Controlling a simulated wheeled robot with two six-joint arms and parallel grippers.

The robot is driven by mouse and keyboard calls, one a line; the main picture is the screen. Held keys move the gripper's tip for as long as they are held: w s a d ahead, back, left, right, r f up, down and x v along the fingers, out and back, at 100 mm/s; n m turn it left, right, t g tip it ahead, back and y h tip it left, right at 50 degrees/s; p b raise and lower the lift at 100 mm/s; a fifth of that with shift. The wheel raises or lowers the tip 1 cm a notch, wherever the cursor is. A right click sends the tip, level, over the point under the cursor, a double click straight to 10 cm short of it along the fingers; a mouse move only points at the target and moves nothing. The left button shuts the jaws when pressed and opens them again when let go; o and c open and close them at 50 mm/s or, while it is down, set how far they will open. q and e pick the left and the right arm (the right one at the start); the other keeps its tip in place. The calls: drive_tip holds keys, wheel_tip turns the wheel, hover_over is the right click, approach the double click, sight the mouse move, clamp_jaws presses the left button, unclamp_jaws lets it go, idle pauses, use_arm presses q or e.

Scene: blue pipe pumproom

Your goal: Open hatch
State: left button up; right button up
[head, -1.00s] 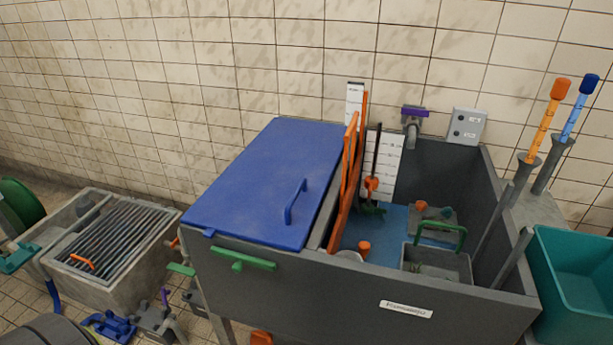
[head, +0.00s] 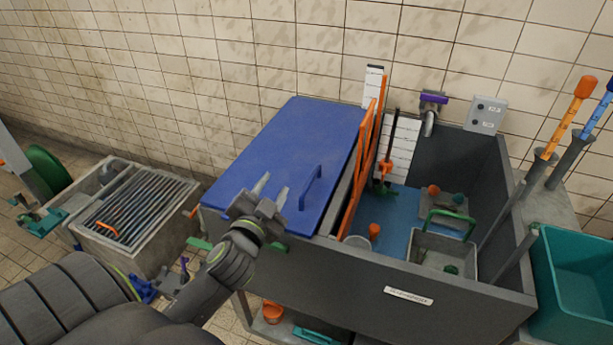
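The blue hatch (head: 285,148) lies flat and closed over the left part of the grey tank (head: 350,275). A blue bar handle (head: 311,187) stands up near its right edge. My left gripper (head: 266,189) is open and empty, its two fingers pointing at the hatch over its front part, left of the handle. It appears apart from the handle; whether it touches the lid cannot be told. My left wrist hides part of the green latch (head: 200,243) on the tank's front. My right gripper is not in view.
Orange frames (head: 365,165) stand upright just right of the hatch. The open right part of the tank holds a grey basket (head: 443,250) with a green handle. A teal bin (head: 575,270) is at the far right. A grated basin (head: 135,210) is at the left.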

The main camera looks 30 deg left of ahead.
use_arm(q)
drive_tip(key=w+d+r+m+t+h, duration=0.2)
drive_tip(key=d+r+m+t+h, duration=0.15)
drive_tip(key=r+m+h, duration=0.35)
drive_tip(key=w+d+r+m+t+h, duration=0.2)
drive_tip(key=d+r+m+h, duration=0.3)
drive_tip(key=r+m+h, duration=0.15)
drive_tip(key=d+r+m+g+h, duration=0.1)
drive_tip(key=d+m+g+h, duration=0.4)
drive_tip(key=m+h, duration=0.3)
drive_tip(key=m+g+y, duration=0.7)
drive_tip(key=g+y, duration=0.6)
drive_tip(key=y, duration=0.2)
approach(309, 180)
drive_tip(key=p+x, duration=0.4)
drive_tip(key=x, duration=0.4)
